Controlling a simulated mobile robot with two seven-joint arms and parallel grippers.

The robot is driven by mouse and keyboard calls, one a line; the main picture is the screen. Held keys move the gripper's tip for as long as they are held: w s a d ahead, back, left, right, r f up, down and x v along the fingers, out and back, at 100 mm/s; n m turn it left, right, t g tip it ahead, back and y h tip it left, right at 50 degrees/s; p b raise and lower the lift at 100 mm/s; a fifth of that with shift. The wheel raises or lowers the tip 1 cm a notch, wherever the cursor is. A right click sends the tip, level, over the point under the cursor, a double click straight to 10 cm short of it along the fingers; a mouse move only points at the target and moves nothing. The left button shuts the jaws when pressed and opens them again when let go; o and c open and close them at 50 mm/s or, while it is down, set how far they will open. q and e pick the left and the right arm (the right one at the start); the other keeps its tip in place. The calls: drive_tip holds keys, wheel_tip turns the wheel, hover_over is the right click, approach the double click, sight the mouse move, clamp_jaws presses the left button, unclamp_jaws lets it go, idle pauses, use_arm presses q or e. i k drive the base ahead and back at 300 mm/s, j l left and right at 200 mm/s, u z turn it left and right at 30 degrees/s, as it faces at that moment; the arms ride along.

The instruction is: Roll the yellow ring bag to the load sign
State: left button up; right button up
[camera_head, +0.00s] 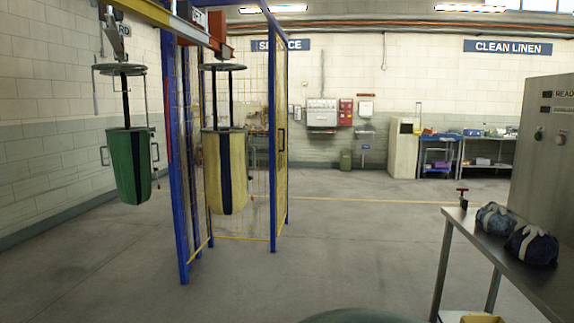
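A pale yellow bag (209,172) with a dark vertical stripe hangs upright from a dark ring on a post, under the overhead rail (163,14). It hangs between blue posts with yellow mesh panels, clear of the floor. A green bag (124,170) with a dark stripe hangs the same way to its left. Neither of my grippers is in view.
A blue post (175,150) stands between the two bags. A metal table (483,252) with two tied blue bundles (532,246) is at the right, by a grey cabinet (540,150). A CLEAN LINEN sign (507,47) is on the back wall. The middle floor is clear.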

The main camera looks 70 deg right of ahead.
sight(226, 167)
drive_tip(key=z, duration=1.65)
drive_tip(key=i+j+u, duration=0.1)
drive_tip(key=i+u, duration=0.45)
drive_tip(key=i, duration=1.55)
drive_tip(key=i+u, duration=0.2)
drive_tip(key=i, duration=0.6)
drive_tip(key=i+l+u, duration=0.2)
drive_tip(key=i, duration=0.6)
drive_tip(key=i+j+u, duration=0.15)
drive_tip(key=i, duration=1.5)
drive_tip(key=i+j+z, duration=0.1)
drive_tip(key=i+z, duration=0.4)
drive_tip(key=i, duration=2.75)
drive_tip(key=j+u, duration=0.05)
